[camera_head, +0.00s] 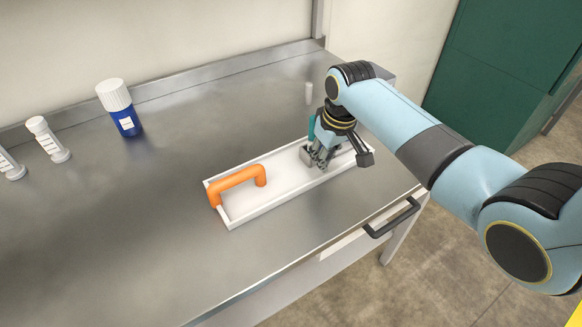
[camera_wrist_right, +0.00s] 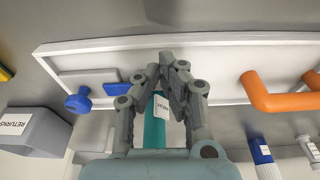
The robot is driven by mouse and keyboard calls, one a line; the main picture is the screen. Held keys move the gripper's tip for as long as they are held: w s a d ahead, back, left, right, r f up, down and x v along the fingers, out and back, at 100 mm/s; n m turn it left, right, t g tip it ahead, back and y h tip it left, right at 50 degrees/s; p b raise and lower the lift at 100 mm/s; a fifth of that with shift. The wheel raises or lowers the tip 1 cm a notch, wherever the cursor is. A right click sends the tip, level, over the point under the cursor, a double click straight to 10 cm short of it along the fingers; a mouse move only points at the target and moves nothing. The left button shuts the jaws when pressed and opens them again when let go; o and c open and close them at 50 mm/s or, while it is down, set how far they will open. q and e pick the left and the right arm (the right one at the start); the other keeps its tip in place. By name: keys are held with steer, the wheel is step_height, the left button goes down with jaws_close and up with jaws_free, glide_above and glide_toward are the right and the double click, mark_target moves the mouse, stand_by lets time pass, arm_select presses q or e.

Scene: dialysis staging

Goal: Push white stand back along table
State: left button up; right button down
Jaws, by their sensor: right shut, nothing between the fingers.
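The white stand is a long, low-rimmed white piece (camera_head: 285,203) lying flat on the steel table, running from lower left to upper right. An orange arched handle (camera_head: 238,182) stands at its left end. My right gripper (camera_head: 319,163) is shut and empty, pointing down over the right half of the stand; contact cannot be told. In the right wrist view the stand (camera_wrist_right: 222,88) spans the top behind the closed fingertips (camera_wrist_right: 172,60). A blue knobbed piece (camera_wrist_right: 88,98) shows near its other end there. My left gripper is out of view.
A teal labelled item (camera_wrist_right: 155,120) stands just behind the gripper. A grey RETURNS bin (camera_wrist_right: 32,130) is at the table's far right. A blue bottle (camera_head: 126,121) and white-capped vials (camera_head: 50,142) stand back left. A dark handle (camera_head: 392,218) juts from the front edge.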

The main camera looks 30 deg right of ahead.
steer(key=shift+f, duration=0.15)
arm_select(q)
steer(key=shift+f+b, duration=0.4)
arm_select(e)
steer(key=shift+f, duration=0.75)
steer(key=shift+w, duration=0.1)
